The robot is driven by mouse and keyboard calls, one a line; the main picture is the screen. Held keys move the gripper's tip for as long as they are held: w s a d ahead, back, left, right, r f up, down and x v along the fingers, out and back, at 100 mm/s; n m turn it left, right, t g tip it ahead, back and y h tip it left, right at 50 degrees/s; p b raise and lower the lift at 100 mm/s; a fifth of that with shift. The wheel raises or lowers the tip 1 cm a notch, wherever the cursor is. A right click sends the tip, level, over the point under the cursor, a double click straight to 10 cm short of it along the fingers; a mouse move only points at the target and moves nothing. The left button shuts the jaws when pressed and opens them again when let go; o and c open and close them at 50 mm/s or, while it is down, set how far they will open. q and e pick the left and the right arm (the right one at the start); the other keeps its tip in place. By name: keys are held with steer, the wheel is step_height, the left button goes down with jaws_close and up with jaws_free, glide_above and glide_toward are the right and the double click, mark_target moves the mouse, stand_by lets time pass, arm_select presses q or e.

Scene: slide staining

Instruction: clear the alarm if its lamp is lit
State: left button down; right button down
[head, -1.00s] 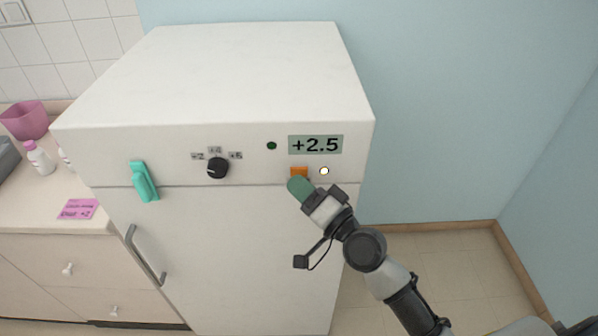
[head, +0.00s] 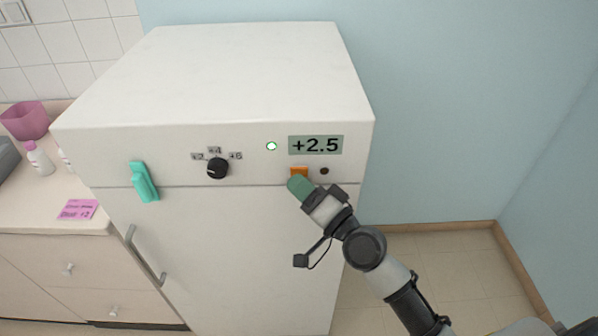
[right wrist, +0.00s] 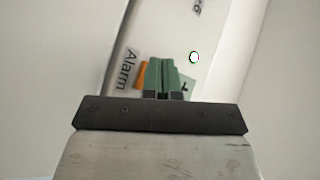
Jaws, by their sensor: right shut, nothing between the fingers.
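The white fridge (head: 235,90) has a front panel with a display (head: 315,145) reading +2.5. A small lamp (head: 324,171) to the right of the orange button (head: 299,172) is dark. A second lamp (head: 271,146), left of the display, glows green-white; a lit lamp also shows in the right wrist view (right wrist: 194,57). My right gripper (head: 298,186) is shut and empty, its green fingertips at the orange button, covering its lower part. In the right wrist view the button (right wrist: 142,75) shows beside the fingertips, near the word Alarm. I cannot tell whether they touch it. My left gripper is out of view.
A black dial (head: 217,168) and a teal latch (head: 144,182) are on the fridge front, with a door handle (head: 145,256) below. A counter with a pink note (head: 78,209), bottle (head: 39,158) and pink container (head: 26,120) stands at left. Floor at right is clear.

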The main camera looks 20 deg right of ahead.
steer(key=shift+s+a, duration=0.15)
steer(key=shift+s, duration=0.4)
steer(key=shift+s+a+p, duration=0.2)
steer(key=shift+s+a, duration=0.05)
steer(key=shift+s, duration=0.55)
steer(key=shift+s+a+p, duration=0.15)
steer(key=shift+s+a, duration=0.05)
steer(key=shift+s, duration=0.6)
steer(key=shift+s+a+p, duration=0.2)
steer(key=shift+s+a, duration=0.05)
steer(key=shift+s, duration=0.55)
steer(key=shift+f, duration=0.1)
